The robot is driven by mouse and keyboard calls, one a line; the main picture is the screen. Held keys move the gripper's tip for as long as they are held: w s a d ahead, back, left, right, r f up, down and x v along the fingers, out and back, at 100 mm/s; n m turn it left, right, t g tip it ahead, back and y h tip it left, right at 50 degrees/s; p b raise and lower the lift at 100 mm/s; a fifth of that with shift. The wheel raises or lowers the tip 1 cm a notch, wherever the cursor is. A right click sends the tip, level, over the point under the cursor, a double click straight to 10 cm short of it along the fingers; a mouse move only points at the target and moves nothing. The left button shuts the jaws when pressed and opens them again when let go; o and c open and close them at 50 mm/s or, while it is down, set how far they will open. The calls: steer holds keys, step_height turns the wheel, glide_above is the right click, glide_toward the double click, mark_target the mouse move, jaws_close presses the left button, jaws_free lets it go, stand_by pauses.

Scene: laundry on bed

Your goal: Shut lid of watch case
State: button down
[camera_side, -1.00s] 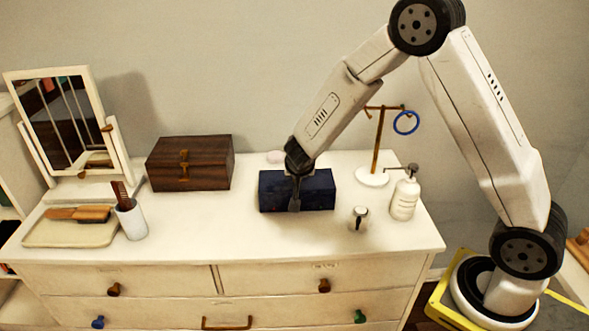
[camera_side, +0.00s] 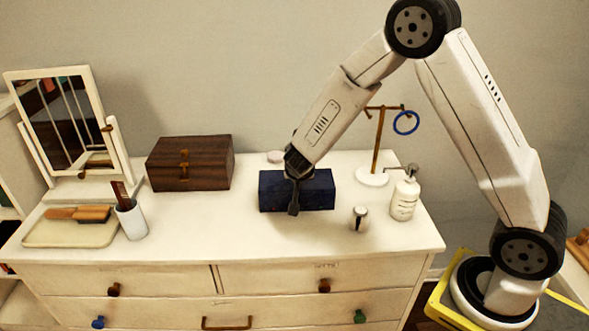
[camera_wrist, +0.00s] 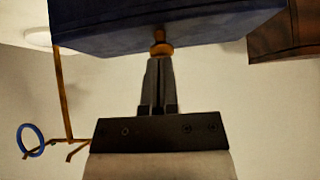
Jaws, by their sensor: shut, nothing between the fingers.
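The dark blue box (camera_side: 320,190), which I take to be the watch case, sits on the middle of the white dresser top. Its lid looks down, with no gap that I can make out. In the wrist view the blue case (camera_wrist: 110,28) fills the top, with a small brass knob (camera_wrist: 160,46) on it. My gripper (camera_side: 293,212) points down at the front of the case and hides part of it. Its fingers (camera_wrist: 158,62) are shut and empty, with their tips right by the knob; I cannot tell whether they touch.
A brown wooden box (camera_side: 190,163) stands to the left. A stand (camera_side: 377,145) with a blue ring is behind right. A pump bottle (camera_side: 404,199) and a small white-and-dark item (camera_side: 359,217) are at right. A mirror (camera_side: 60,115), cup (camera_side: 131,220) and tray (camera_side: 70,232) are at left.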

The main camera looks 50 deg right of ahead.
steer(key=shift+s+a+f, duration=0.15)
steer(key=shift+s+f, duration=0.1)
steer(key=shift+f, duration=0.2)
steer(key=shift+s+a+f, duration=0.1)
steer(key=shift+s+f, duration=0.1)
steer(key=shift+f, duration=0.2)
steer(key=shift+w+r, duration=0.1)
steer(key=shift+r, duration=0.7)
steer(key=s+a, duration=0.6)
steer(key=shift+s+f, duration=0.1)
steer(key=s+r+n+g+y, duration=0.1)
steer(key=s+r+n+y, duration=0.1)
steer(key=s, duration=0.4)
steer(key=s+r+n+g+y, duration=0.2)
steer(key=s+r+n+y, duration=0.1)
steer(key=s+n, duration=0.4)
steer(key=shift+s+a+n+y, duration=0.2)
steer(key=shift+a+n+y, duration=0.1)
steer(key=shift+a+y, duration=0.2)
